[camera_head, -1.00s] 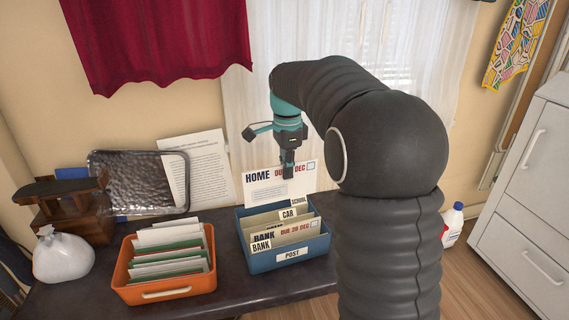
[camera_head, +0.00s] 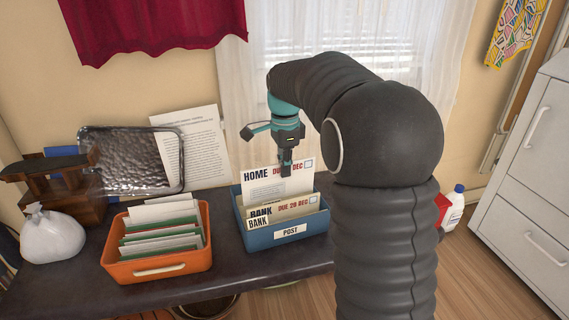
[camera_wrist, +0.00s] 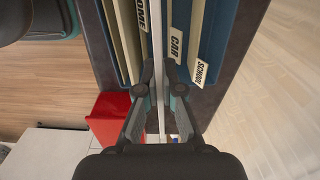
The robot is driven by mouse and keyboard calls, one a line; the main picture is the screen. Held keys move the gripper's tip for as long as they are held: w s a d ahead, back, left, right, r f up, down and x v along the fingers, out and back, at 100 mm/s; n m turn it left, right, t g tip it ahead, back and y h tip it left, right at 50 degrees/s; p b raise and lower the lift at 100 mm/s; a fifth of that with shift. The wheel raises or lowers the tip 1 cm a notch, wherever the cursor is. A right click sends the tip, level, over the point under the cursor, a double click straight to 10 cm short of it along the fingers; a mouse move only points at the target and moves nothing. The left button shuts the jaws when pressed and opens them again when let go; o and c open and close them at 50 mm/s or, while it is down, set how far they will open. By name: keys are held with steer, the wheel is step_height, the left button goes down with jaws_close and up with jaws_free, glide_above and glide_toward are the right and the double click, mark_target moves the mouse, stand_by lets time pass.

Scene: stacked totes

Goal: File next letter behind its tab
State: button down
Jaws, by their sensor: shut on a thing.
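My gripper (camera_head: 286,168) is shut on the top edge of an upright white letter (camera_head: 280,188) marked HOME and DUE DEC. The blue POST box (camera_head: 263,238) holds tabbed dividers. The letter's lower part is hidden behind the BANK letter (camera_head: 297,216), which stands behind the BANK tab (camera_head: 258,223). In the wrist view, my gripper (camera_wrist: 159,72) pinches the letter (camera_wrist: 157,35), seen edge-on. It lines up between the HOME tab (camera_wrist: 151,14) and the CAR tab (camera_wrist: 175,44); the SCHOOL tab (camera_wrist: 201,72) is farther right. How deep the letter sits cannot be told.
An orange box (camera_head: 158,262) of papers and dividers stands left of the blue box on the dark table (camera_head: 240,270). A metal tray (camera_head: 130,160), a propped printed sheet (camera_head: 190,150), and a white bag (camera_head: 52,236) are behind and left. A white bottle (camera_head: 454,207) is right.

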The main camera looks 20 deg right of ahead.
steer(key=shift+f+b, duration=1.1)
steer(key=shift+f, duration=1.25)
steer(key=c, duration=1.2)
jaws_free()
steer(key=shift+c, duration=0.2)
step_height(320, 180, up, 12)
